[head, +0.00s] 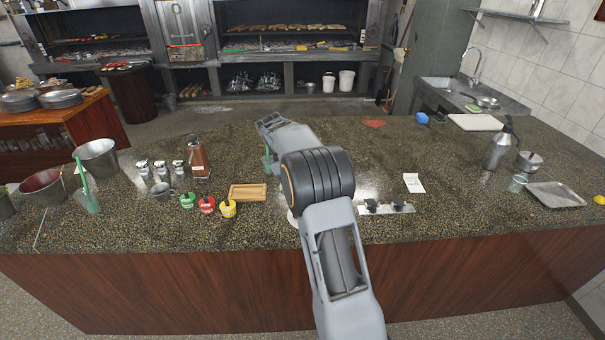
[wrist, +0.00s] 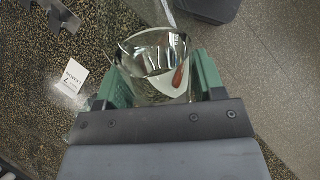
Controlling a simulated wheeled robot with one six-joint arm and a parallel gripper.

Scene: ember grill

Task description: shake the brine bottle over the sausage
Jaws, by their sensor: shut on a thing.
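My gripper (wrist: 161,86) has green fingers shut on a clear, glassy vessel, which I take to be the brine bottle (wrist: 150,48). The vessel's wide round end shows in the wrist view, and its tilt is hard to tell. A reddish-brown, sausage-like shape (wrist: 178,76) shows through or within the clear wall, against a white patch that may be a plate; I cannot tell the gap between them. In the head view my arm hides most of the gripper, with a bit of green finger (head: 267,160) showing. A pale rim (head: 291,217) peeks out left of my arm.
Right are a white card (head: 413,183) and a metal holder (head: 386,208). Counter between card and steel bottle (head: 497,147) is clear.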

